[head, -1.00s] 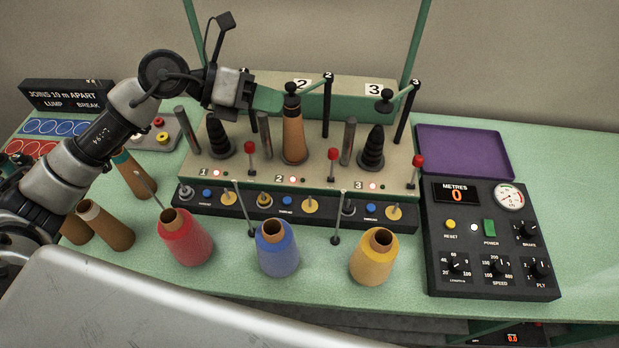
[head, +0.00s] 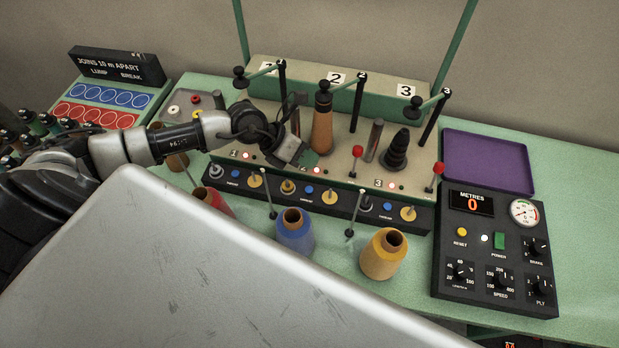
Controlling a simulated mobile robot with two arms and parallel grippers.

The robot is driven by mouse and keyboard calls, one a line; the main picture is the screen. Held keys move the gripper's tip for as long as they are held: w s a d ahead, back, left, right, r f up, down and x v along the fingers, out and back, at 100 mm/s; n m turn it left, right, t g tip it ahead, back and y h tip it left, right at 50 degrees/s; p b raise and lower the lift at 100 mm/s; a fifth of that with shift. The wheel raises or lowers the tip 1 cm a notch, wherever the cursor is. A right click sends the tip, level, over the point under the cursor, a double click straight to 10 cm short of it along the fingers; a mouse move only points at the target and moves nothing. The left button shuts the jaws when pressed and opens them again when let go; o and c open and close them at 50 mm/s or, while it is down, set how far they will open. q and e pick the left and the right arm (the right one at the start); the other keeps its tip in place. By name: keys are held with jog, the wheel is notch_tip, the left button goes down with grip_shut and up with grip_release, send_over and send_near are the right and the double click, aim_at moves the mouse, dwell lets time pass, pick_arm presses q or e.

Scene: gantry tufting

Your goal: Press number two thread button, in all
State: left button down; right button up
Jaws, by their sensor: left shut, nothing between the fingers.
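The creel machine (head: 400,180) has three numbered stations with a dark front rail. Its number two blue button (head: 309,188) sits on the rail between a brass fitting and a gold disc. Similar blue buttons are at station one (head: 235,172) and station three (head: 387,206). Their small lettering is too small to read. My left gripper (head: 307,160) is shut and empty, pointing down over the deck just behind and above the number two button. I cannot tell that it touches anything. It hides part of station one. My right gripper is not in view.
A brown cone (head: 322,132) stands at station two. Red-topped levers (head: 357,152) rise from the deck. Thin rods and red, blue (head: 295,232) and yellow (head: 383,255) cones stand before the rail. The control box (head: 495,245) and purple tray (head: 488,162) are right.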

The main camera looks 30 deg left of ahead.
aim_at(308, 187)
pick_arm(q)
notch_tip(308, 187, down, 9)
jog(key=b, duration=0.7)
jog(key=shift+r, duration=0.1)
dwell(1.4)
jog(key=shift+f, duration=0.4)
jog(key=shift+f+b, duration=0.15)
jog(key=shift+b, duration=0.2)
dwell(0.4)
